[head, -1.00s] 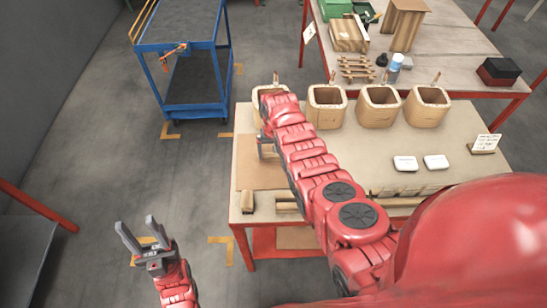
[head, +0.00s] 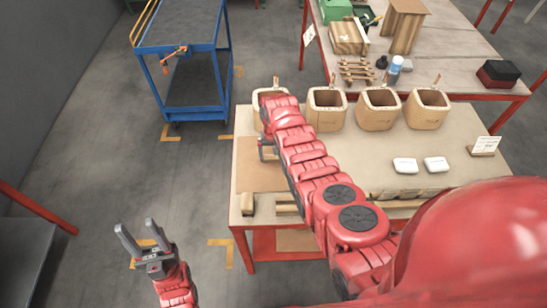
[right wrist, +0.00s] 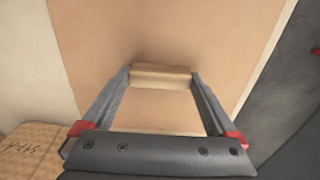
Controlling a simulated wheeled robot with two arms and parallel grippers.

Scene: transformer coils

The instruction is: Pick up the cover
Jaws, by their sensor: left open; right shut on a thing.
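The cover (right wrist: 160,76) shows in the right wrist view as a tan, wood-coloured piece seen edge-on between the fingertips. My right gripper (right wrist: 160,84) is shut on it, with one finger on each end. Below it lies a flat tan sheet (right wrist: 210,35), which also lies on the table's left end in the head view (head: 258,178). In the head view my right gripper (head: 267,150) is over the far part of this sheet, and my arm hides most of it and the cover. My left gripper (head: 137,238) is open and empty over the floor, left of the table.
Several wooden coil boxes (head: 377,110) stand in a row along the table's back edge. Two white pieces (head: 405,165) and a sign (head: 485,146) are on the right. A wood block (head: 248,204) lies at the front left corner. A blue cart (head: 180,60) stands behind.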

